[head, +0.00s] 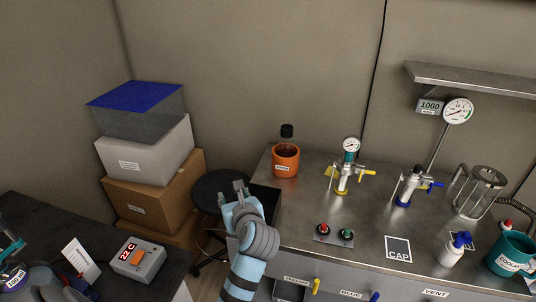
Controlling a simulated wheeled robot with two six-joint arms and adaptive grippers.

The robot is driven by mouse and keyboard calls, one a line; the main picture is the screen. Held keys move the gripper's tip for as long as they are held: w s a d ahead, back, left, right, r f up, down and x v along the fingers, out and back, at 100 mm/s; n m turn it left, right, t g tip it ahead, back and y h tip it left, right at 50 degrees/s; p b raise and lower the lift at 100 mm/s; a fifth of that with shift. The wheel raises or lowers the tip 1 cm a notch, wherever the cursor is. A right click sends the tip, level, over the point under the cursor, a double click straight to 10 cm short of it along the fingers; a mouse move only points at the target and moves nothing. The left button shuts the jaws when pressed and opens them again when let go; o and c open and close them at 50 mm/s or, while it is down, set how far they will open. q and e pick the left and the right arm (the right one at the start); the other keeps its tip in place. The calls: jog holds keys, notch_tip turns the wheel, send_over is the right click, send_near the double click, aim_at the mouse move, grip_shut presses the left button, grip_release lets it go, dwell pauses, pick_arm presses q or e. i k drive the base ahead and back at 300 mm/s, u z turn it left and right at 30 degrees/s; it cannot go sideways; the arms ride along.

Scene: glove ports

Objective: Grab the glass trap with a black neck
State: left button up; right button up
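A glass vessel with a black neck (287,131) stands upright in an orange labelled container (286,161) at the back left of the metal bench. Its lower part is hidden inside the container. My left gripper (232,190) is in front of and to the left of it, above the gap by the bench's left edge. Its two fingers are apart with nothing seen between them, and it does not touch the vessel. My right gripper is not in view.
Two valve stations, yellow (343,182) and blue (407,188), a wire cage (481,193), a white bottle (453,250) and a teal mug (511,254) stand on the bench. A black stool (216,186) and stacked boxes (145,150) are left. The bench before the orange container looks clear.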

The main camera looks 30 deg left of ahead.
aim_at(286, 137)
jog(key=u, duration=0.8)
jog(key=i, duration=1)
jog(key=z, duration=1.3)
